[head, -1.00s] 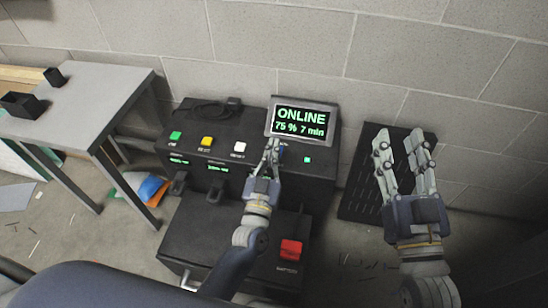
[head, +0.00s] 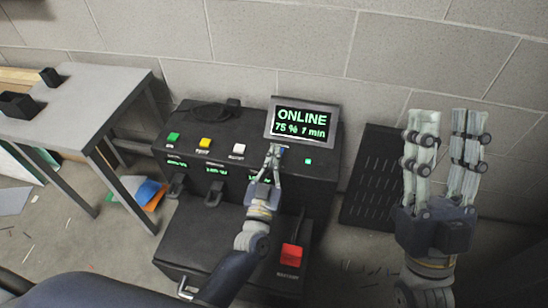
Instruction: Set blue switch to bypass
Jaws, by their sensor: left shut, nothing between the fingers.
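The blue switch (head: 284,149) is on the top panel of a black power unit (head: 185,153), just below its screen. Only a small blue patch shows, because my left gripper covers most of it. My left gripper (head: 273,148) is shut and empty, with its fingertips at the switch; I cannot tell whether they touch it. The switch's position and any bypass label are hidden. The screen (head: 301,122) reads ONLINE, 75 %, 7 min. My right gripper (head: 447,118) is open and empty, raised at the right, away from the unit.
Green (head: 174,136), yellow (head: 205,143) and white (head: 239,149) buttons line the panel left of the gripper. A red switch (head: 291,257) is on the lower box. A grey table (head: 100,88) stands left. A black slotted panel (head: 368,185) leans against the wall.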

